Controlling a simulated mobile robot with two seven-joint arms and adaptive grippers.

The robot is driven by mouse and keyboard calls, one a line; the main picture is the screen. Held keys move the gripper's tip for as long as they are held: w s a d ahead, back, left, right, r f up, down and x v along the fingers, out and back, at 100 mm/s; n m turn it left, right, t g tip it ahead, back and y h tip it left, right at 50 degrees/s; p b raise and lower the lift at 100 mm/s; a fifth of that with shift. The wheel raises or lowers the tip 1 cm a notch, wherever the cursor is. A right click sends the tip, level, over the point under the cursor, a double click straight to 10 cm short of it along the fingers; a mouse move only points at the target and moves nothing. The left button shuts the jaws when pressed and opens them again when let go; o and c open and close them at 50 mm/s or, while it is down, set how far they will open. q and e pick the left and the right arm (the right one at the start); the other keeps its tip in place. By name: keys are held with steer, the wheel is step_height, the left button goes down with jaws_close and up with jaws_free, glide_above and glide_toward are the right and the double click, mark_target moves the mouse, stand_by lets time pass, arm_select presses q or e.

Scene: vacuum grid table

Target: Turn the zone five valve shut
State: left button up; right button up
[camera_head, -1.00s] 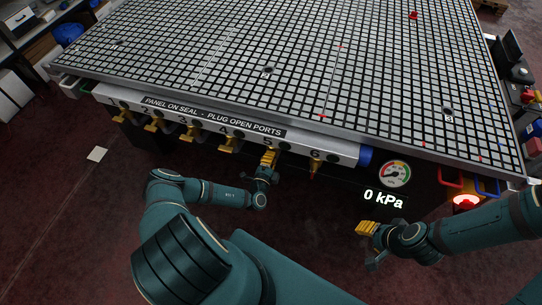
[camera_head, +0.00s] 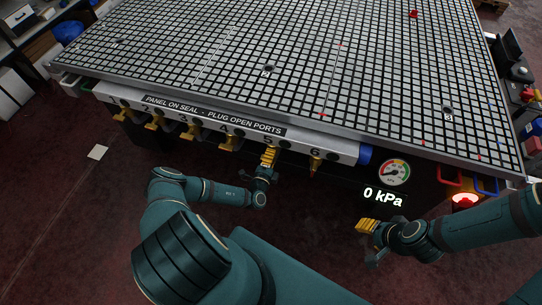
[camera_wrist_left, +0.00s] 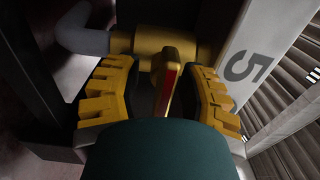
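The zone five valve (camera_wrist_left: 165,46) shows in the left wrist view as a brass body beside a white panel marked 5. Its handle (camera_wrist_left: 167,80), yellow with a red strip, points toward the camera. My left gripper (camera_wrist_left: 158,92) is open around the handle, one yellow finger on each side, with gaps visible. In the head view my left gripper (camera_head: 269,158) is at port 5 and hides that valve. My right gripper (camera_head: 369,244) hangs empty at the lower right, its fingers apart.
The grid table (camera_head: 270,70) spans the top of the head view. Other brass valves line the front panel, with the zone six valve (camera_head: 315,163) just right of my left gripper. A gauge (camera_head: 393,172) and a display (camera_head: 384,197) reading 0 kPa are farther right.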

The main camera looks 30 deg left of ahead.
arm_select(q)
steer(key=shift+d, duration=0.1)
steer(key=v, duration=1.2)
stand_by(0.4)
